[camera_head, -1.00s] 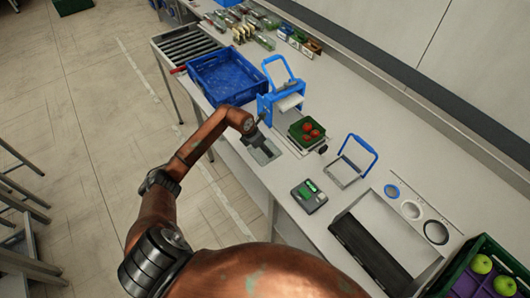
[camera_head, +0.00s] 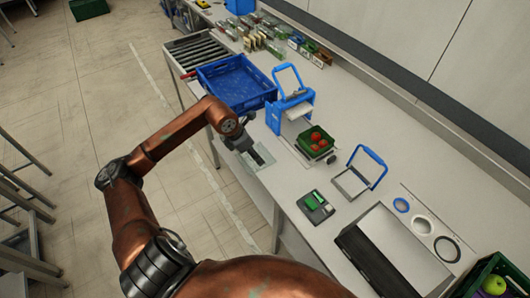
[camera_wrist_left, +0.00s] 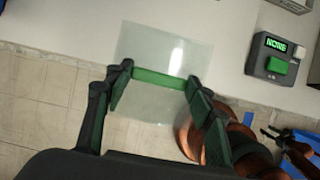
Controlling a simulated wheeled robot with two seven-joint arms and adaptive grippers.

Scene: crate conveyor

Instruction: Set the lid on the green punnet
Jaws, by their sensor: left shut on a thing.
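The green punnet (camera_head: 308,151) holds red tomatoes and stands open on the counter, in front of a blue-framed device. My left gripper (camera_head: 251,153) is near the counter's front edge, to the left of the punnet and apart from it. In the left wrist view the gripper (camera_wrist_left: 160,80) is shut on the green bar of a clear, flat lid (camera_wrist_left: 165,45). The lid also shows in the head view (camera_head: 266,155). Its sheet reaches across the counter's edge; I cannot tell its height above the counter.
A blue crate (camera_head: 219,68) stands behind the left gripper. A blue-framed press (camera_head: 297,106) is behind the punnet. A small device with a green display (camera_head: 315,206) and a blue-handled frame (camera_head: 351,183) stand to the right. Counter between the lid and the display device is clear.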

